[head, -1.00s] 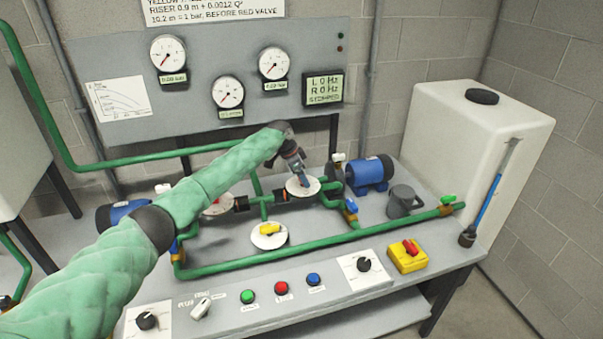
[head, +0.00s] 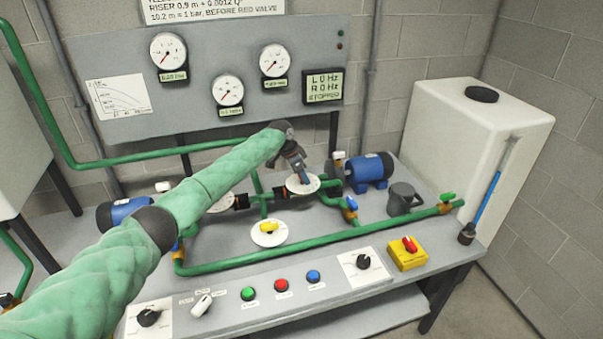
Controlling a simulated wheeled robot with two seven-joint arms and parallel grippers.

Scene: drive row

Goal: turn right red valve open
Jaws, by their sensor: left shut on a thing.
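My left gripper (head: 301,179) reaches in from the left and points down onto the round white plate (head: 312,187) of the right red valve. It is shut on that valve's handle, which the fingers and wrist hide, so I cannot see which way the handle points. The plate sits on the green pipework beside the right blue pump. The plate of the left valve (head: 223,203) shows only in part, behind my forearm. My right gripper is not in view.
A yellow valve (head: 268,227) lies in front on its own white plate. The right blue pump (head: 368,172), a grey jug (head: 403,199) and a white tank (head: 470,150) stand to the right. The gauge panel (head: 225,60) is behind. The display (head: 323,88) reads stopped.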

